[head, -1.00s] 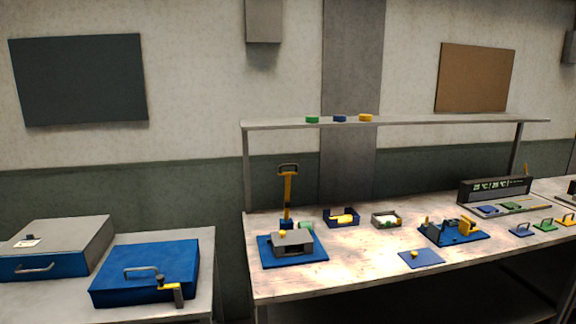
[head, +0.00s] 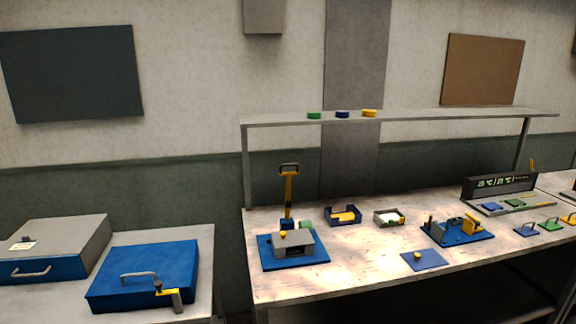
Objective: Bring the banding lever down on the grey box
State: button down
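The banding lever (head: 288,192) is a yellow bar with a dark looped handle at its top. It stands upright from a blue base block at the back of a blue plate (head: 268,264) on the long workbench. The grey box (head: 301,244) sits on this plate, in front of the lever's foot. A small yellow knob shows at the box's upper left. The lever is up, clear of the box. A green piece shows partly behind the box. My gripper is not in view.
On the workbench (head: 350,275), a blue tray (head: 344,222) with yellow contents, a small grey tray (head: 389,223) and a blue fixture (head: 457,235) stand right of the plate. A shelf (head: 420,115) runs above. A blue case (head: 143,272) rests on the left table, apart from the bench.

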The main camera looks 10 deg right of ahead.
aim_at(288, 203)
jog(key=i+l, duration=0.15)
jog(key=i, duration=0.4)
jog(key=i+l, duration=0.15)
jog(key=i, duration=0.35)
jog(key=i+l, duration=0.1)
jog(key=i, duration=0.45)
